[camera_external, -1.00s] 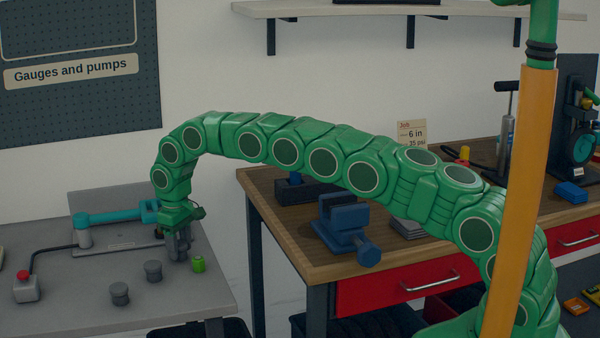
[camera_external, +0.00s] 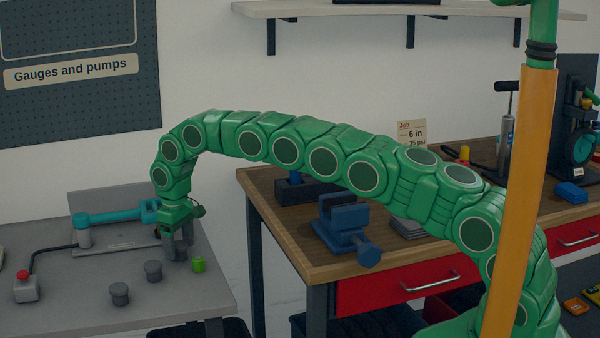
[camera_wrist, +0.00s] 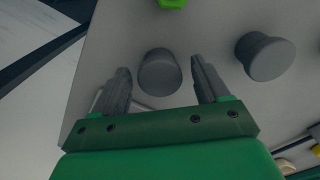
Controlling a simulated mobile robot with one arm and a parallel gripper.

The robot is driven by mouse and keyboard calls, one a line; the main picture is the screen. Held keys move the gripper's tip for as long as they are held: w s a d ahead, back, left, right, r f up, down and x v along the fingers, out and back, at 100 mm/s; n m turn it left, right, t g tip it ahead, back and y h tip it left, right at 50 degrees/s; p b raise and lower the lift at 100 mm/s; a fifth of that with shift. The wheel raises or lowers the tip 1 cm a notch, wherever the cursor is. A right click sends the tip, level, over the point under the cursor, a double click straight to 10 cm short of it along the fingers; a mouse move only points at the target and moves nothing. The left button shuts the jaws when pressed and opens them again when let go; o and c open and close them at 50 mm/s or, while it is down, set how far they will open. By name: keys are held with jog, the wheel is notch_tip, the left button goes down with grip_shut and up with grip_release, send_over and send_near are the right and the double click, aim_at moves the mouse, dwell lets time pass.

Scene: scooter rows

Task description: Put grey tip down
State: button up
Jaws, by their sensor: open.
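A grey tip (camera_wrist: 160,75), a short rounded cylinder, stands on the grey bench between the two fingers of my gripper (camera_wrist: 160,88) in the wrist view. The fingers are open, with a small gap on each side of the tip. In the external view my gripper (camera_external: 177,252) is low over the bench near its right side, and its fingers hide the tip between them. Another grey piece (camera_wrist: 265,57) stands to the right in the wrist view. Two grey flanged pieces, one nearer the gripper (camera_external: 153,271) and one farther left (camera_external: 120,294), show in the external view.
A small green piece (camera_external: 199,264) stands just right of my gripper, near the bench edge. A teal-armed device (camera_external: 115,216) lies behind, and a red-button box (camera_external: 27,287) stands at left. The wooden workbench (camera_external: 290,240) with a blue vise (camera_external: 345,230) is to the right.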

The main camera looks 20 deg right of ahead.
aim_at(182, 243)
notch_tip(182, 243, up, 12)
jog(key=shift+f, duration=0.25)
dwell(0.4)
jog(key=d+r+m, duration=0.1)
jog(key=d+r, duration=0.5)
jog(key=d, duration=0.4)
jog(key=d+r+m, duration=0.2)
jog(key=d+r, duration=0.3)
jog(key=d, duration=0.4)
jog(key=s+d+r+m+h, duration=0.1)
jog(key=s+d+r, duration=0.35)
jog(key=d, duration=0.45)
jog(key=s+d+r+m, duration=0.1)
jog(key=s+d+r, duration=0.2)
jog(key=s+d, duration=0.5)
jog(key=s+d+m+g, duration=0.1)
jog(key=s+d+m, duration=0.2)
jog(key=s+d, duration=1.2)
jog(key=s+d+f, duration=0.1)
jog(key=s+f, duration=0.1)
jog(key=s, duration=0.7)
jog(key=s+d+f+m+y, duration=0.1)
jog(key=s+d+f, duration=0.1)
jog(key=s, duration=0.8)
jog(key=shift+s+d+f+g, duration=0.15)
jog(key=shift+s+f+g, duration=0.1)
jog(key=shift+f+g, duration=0.25)
